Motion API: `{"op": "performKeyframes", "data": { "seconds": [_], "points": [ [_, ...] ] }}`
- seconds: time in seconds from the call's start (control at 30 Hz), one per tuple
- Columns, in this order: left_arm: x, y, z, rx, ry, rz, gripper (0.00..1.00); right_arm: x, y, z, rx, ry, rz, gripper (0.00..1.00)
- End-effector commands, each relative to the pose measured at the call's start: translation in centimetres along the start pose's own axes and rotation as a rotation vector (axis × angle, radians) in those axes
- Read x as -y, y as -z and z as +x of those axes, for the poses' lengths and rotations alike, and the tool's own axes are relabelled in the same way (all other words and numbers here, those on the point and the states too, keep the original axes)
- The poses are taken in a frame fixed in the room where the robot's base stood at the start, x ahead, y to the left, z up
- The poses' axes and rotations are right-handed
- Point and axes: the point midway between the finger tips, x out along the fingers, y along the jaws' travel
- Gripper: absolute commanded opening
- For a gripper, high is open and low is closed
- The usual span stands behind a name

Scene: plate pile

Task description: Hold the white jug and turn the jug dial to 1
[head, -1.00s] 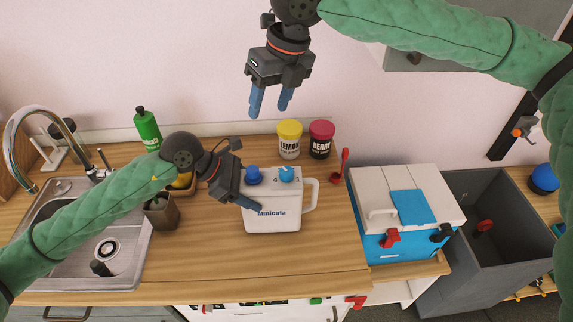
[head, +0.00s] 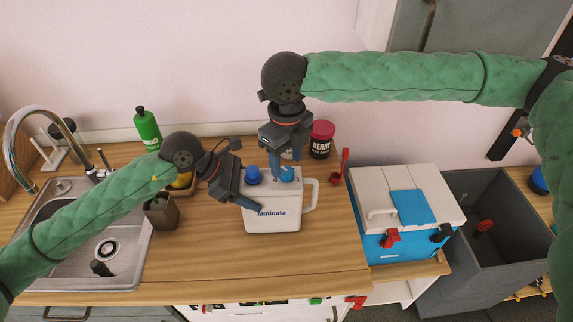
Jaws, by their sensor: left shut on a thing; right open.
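The white jug (head: 273,219) stands upright on the wooden counter, with its handle (head: 313,190) on the right and dark lettering on its front. A blue knob (head: 253,175) is on the left of its top. The blue jug dial (head: 287,174) is on the right of its top, with a small number 1 visible beside it. My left gripper (head: 246,203) is shut on the jug's left side. My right gripper (head: 285,168) is open and points down at the dial, its fingers around or just above it; contact cannot be told.
A dark berry jar (head: 321,140) with a red lid stands behind the jug; another jar is mostly hidden by my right gripper. A sink (head: 75,245) is at left, a white and blue box (head: 408,205) at right. The counter front is clear.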

Motion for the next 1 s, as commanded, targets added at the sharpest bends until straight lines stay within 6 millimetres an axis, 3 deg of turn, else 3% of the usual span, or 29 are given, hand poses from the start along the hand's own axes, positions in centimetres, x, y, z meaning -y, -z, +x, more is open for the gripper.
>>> {"op": "performKeyframes", "data": {
  "seconds": [0.2,0.57,0.8,1.0],
  "points": [
    [0.0,0.0,0.0,0.0,0.0,0.0,0.08,0.0,0.0,2.0,0.0,-0.001,0.001,0.51],
    [0.0,0.0,0.0,0.0,0.0,0.0,0.08,0.0,0.0,2.5,0.0,0.0,0.001,0.51],
    [0.0,0.0,0.0,0.0,0.0,0.0,0.08,0.0,0.0,2.4,0.0,0.0,0.001,0.07],
    [0.0,0.0,0.0,0.0,0.0,0.0,0.08,0.0,0.0,2.4,0.0,0.0,0.008,0.07]
  ]
}}
